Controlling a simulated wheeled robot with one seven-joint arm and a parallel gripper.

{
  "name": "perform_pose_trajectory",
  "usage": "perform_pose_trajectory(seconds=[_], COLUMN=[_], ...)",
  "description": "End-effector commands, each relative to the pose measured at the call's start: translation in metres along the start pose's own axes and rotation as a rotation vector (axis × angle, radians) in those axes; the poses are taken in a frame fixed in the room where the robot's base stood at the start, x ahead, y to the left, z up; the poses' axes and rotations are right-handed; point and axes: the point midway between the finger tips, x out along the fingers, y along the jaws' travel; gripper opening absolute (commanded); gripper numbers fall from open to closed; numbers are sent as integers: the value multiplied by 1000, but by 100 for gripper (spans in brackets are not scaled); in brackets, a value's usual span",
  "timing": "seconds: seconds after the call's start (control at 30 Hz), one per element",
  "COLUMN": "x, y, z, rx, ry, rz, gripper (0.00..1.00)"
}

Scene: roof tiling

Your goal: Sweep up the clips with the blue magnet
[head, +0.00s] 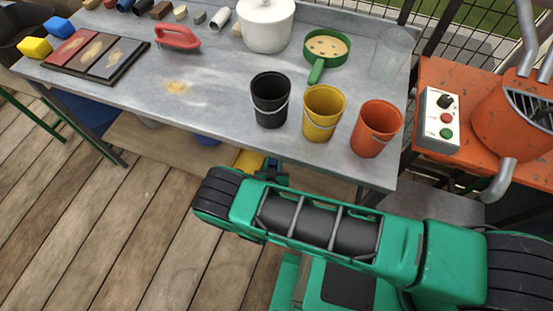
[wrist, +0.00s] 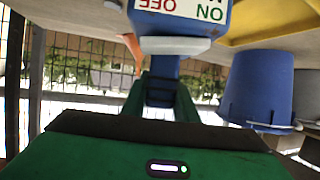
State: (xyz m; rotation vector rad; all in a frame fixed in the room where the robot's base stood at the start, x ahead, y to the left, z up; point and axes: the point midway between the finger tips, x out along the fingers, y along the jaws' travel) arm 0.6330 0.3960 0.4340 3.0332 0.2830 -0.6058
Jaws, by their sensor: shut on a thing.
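The blue magnet (wrist: 162,68) shows in the wrist view, with a white ON/OFF label and a pale grey plate across it. My gripper (wrist: 163,92) is shut on its blue body, between the two dark green fingers. In the head view my arm reaches low in front of the workbench, and its end is mostly hidden behind the arm links and the bench edge. I cannot make out any clips in either view.
A black bucket (head: 270,100), a yellow bucket (head: 323,113) and an orange bucket (head: 376,128) stand along the workbench's front edge (head: 215,128). Below it, a blue bucket (wrist: 258,88) and a yellow container (wrist: 275,22) lie close to the magnet's right in the wrist view.

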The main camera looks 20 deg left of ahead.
Motion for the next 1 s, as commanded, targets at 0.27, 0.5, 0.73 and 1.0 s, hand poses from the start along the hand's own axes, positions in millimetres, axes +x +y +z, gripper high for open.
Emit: perform_pose_trajectory(seconds=[0.27, 0.5, 0.73, 1.0], x=[0, 4, 10, 13], y=[-2, -2, -2, -2], z=[1, 12, 25, 34], rx=[-1, -2, -2, -2], ry=[1, 2, 2, 2], rz=[-3, -3, -3, -3], gripper=[0, 0, 0, 0])
